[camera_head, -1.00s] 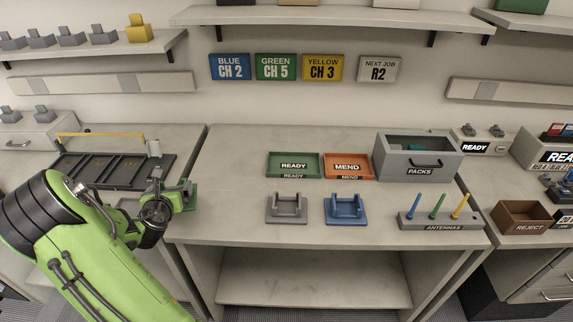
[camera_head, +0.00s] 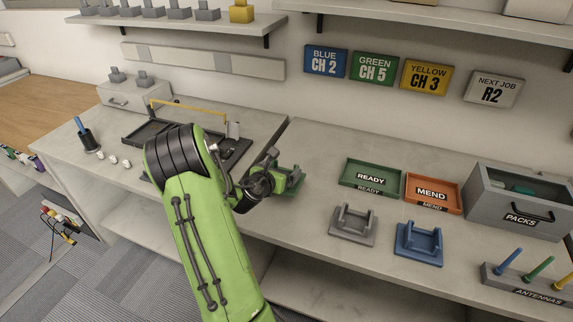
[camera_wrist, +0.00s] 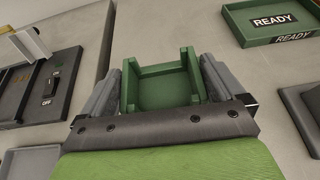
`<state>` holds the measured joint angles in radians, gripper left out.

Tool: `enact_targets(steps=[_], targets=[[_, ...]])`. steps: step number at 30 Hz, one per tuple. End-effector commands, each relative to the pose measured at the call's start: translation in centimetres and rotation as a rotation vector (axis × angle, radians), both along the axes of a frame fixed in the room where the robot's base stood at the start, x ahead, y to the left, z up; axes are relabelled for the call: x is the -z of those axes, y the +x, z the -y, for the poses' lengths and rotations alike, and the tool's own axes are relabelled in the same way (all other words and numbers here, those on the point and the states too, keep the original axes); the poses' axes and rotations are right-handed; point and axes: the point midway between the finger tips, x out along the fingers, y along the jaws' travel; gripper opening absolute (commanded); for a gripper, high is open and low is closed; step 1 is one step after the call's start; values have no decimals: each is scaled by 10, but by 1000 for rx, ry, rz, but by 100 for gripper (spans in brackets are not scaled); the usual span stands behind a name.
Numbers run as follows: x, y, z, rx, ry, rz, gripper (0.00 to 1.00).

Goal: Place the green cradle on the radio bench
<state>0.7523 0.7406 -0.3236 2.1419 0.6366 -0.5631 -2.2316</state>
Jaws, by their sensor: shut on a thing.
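The green cradle (camera_wrist: 165,85) is between the two fingers of my gripper (camera_wrist: 160,92) in the wrist view, with a finger pressed on each side. In the head view the green cradle (camera_head: 291,178) shows at the end of my arm, partly hidden by my gripper (camera_head: 276,178). It is over the left end of the radio bench (camera_head: 310,225); I cannot tell whether it touches the top. A grey cradle (camera_head: 353,224) and a blue cradle (camera_head: 419,243) stand on the bench to the right.
The green READY tray (camera_head: 372,178), orange MEND tray (camera_head: 433,192), grey PACKS box (camera_head: 520,205) and antenna stand (camera_head: 530,282) are on the bench. A dark tray with a yellow bar (camera_head: 187,107) lies on the left bench. Bench top left of the grey cradle is clear.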

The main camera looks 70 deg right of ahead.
Motion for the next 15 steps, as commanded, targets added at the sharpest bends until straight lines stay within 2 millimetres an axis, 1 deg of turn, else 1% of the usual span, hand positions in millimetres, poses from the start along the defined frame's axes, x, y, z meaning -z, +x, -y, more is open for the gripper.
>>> enact_targets(steps=[2,5,9,11,15], targets=[[4,-1,2,0,-13,-1,11],[15,-1,2,0,-12,-2,11],[37,-1,2,0,-12,-2,11],[41,0,2,-1,-12,0,11],[39,0,1,-1,-10,0,11]])
